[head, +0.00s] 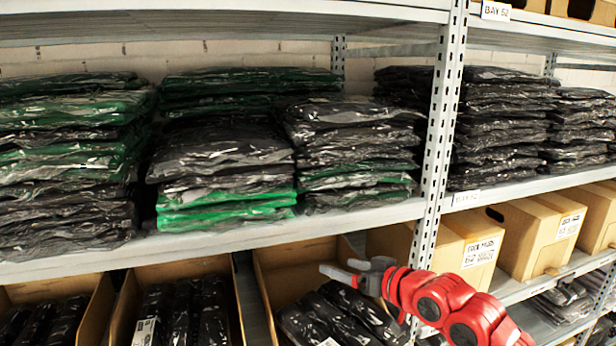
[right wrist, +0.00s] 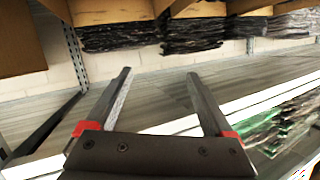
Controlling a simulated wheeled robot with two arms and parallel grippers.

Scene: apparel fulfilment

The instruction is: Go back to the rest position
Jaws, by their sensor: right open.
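My right gripper (head: 350,272) is in front of the shelf, just below the edge of the middle shelf board and over an open cardboard bin. Its red arm comes in from the lower right. In the right wrist view the gripper (right wrist: 158,82) has its two fingers spread apart with nothing between them. My left gripper is not in view.
The middle shelf (head: 240,238) carries stacks of black and green bagged garments (head: 220,165). Below it stand open cardboard bins (head: 262,290) with black packages. A perforated steel upright (head: 437,150) rises close to my right gripper. Closed-front cartons (head: 540,235) stand at the right.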

